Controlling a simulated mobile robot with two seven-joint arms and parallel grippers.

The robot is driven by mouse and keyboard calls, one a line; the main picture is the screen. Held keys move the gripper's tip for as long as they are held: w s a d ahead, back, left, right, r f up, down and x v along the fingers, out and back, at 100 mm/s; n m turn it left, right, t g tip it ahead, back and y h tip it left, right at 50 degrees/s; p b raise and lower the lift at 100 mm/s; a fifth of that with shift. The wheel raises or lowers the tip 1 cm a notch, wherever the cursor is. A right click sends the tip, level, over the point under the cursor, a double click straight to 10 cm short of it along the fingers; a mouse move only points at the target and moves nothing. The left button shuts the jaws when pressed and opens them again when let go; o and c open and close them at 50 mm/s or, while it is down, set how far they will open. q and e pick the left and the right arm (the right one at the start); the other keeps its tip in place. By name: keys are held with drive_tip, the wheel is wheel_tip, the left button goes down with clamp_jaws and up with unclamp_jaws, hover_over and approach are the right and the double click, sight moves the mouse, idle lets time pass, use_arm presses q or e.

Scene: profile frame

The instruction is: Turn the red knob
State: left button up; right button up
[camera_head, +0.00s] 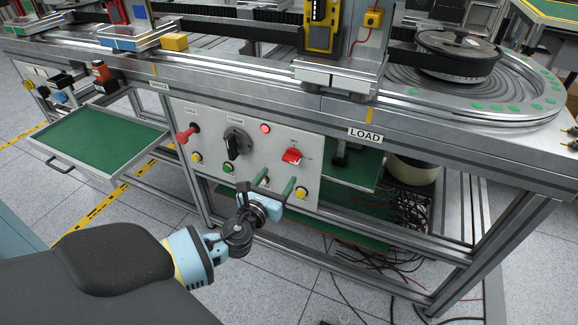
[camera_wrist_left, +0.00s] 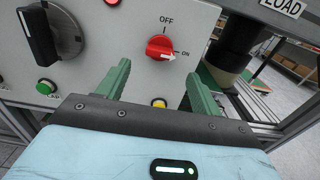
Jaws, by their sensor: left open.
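The red knob (camera_head: 291,155) is on the right part of the light control panel. In the left wrist view the red knob (camera_wrist_left: 158,47) has a white arrow that points right, towards the ON label (camera_wrist_left: 184,53); the OFF label (camera_wrist_left: 166,20) is above it. My left gripper (camera_head: 276,182) is in front of the panel, just below the knob. In the left wrist view its green fingers (camera_wrist_left: 156,70) are spread and empty, and the knob shows beyond the gap between the tips, apart from them. My right gripper is in neither view.
The panel also carries a black rotary switch (camera_head: 236,143), a red lamp (camera_head: 265,128), a green button (camera_head: 228,168), a yellow button (camera_head: 301,193) and a red button (camera_head: 186,134). A green tray (camera_head: 103,137) sticks out at left. A metal rail (camera_head: 330,105) runs above the panel.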

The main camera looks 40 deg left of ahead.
sight(289, 162)
use_arm(q)
drive_tip(key=shift+b+x, duration=0.65)
drive_tip(key=shift+x, duration=3.2)
drive_tip(key=c, duration=1)
